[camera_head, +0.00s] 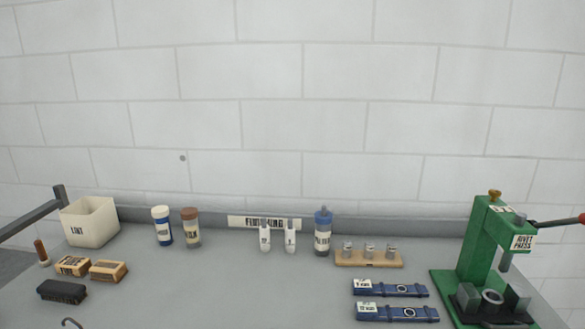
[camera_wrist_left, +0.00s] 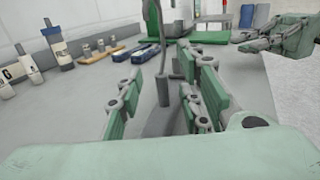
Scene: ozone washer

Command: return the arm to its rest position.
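Neither gripper shows in the head view. In the left wrist view my left gripper (camera_wrist_left: 160,85) reaches out over the grey bench top with its two green-padded fingers spread apart. A thin dark grey upright post (camera_wrist_left: 163,75) appears between the fingers; I see no finger closed on it. My right gripper (camera_wrist_left: 250,43) shows at the upper right of the left wrist view, to the side of the bench. It is small there, and its finger opening is unclear.
On the bench (camera_head: 215,290) stand a white bin (camera_head: 90,225), brushes and blocks at left, bottles (camera_head: 323,235) along the back, a wooden rack (camera_head: 368,260) of small jars, blue strips (camera_head: 390,288), and a green rivet press (camera_head: 480,240) at right. The front middle is clear.

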